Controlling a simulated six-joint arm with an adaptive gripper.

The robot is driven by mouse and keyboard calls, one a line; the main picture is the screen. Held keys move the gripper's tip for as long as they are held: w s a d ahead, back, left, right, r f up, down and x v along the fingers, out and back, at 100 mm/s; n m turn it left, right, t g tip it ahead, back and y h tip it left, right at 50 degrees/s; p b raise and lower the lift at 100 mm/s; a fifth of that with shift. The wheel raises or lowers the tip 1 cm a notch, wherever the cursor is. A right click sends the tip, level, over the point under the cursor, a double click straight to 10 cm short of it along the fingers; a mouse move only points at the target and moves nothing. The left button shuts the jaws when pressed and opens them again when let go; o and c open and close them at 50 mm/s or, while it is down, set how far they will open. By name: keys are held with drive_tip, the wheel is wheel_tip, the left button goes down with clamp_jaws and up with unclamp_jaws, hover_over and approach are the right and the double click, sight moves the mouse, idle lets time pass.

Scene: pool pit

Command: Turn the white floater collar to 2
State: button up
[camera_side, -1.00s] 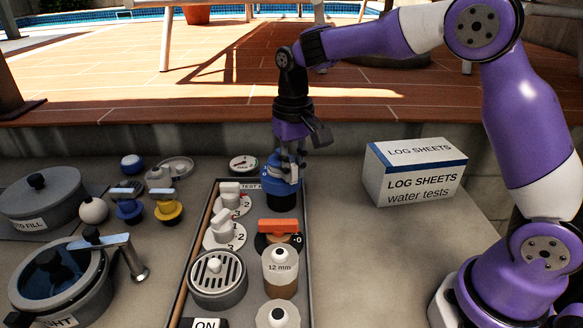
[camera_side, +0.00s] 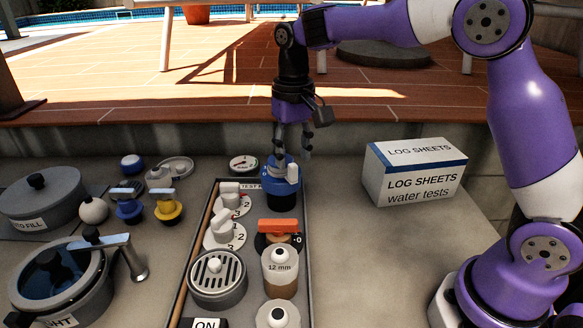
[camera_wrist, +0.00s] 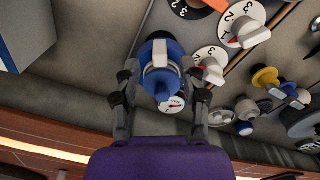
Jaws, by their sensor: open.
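Two white bar knobs on white numbered dials stand in the tray, a rear one (camera_side: 229,190) and a nearer one (camera_side: 222,229). I cannot tell which part is named the floater collar. The wrist view shows these knobs at upper right (camera_wrist: 246,32) and right of centre (camera_wrist: 212,71). A blue round fitting (camera_side: 282,191) with an upright white tab (camera_side: 292,173) stands at the tray's back right. My gripper (camera_side: 293,148) is open and empty just above it. In the wrist view the blue fitting (camera_wrist: 162,82) lies between the spread fingers.
The long tray (camera_side: 307,258) also holds an orange-handled dial (camera_side: 278,226), a 12 mm bottle (camera_side: 281,268) and a slotted round cover (camera_side: 217,280). Pots and small valves crowd the left. A log sheets box (camera_side: 417,172) stands right; the bench before it is clear.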

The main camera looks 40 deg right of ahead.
wheel_tip(320, 180, up, 9)
drive_tip(key=shift+f, duration=0.15)
